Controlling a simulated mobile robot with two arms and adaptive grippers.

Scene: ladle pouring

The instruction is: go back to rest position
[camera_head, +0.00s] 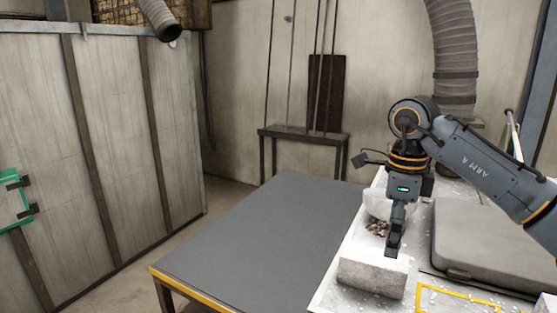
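My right arm comes in from the right, and its gripper (395,235) points down over the white-topped bench (325,295). The fingers show nearly edge-on, so I cannot tell if they are open or shut. No held object shows clearly. Behind the gripper is a pale, bowl-like container (376,204), partly hidden by the wrist. Brownish lumps (376,229) lie just below it. A rough whitish block (372,274) sits in front, under and left of the fingertips. I cannot make out a ladle. My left gripper is not in view.
A bare grey table (262,240) with a yellow edge stands left of the bench. A grey padded case (487,240) lies right of the gripper. A yellow outlined square (456,291) marks the bench front. A panel wall (100,150) and a green frame (14,201) are at left.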

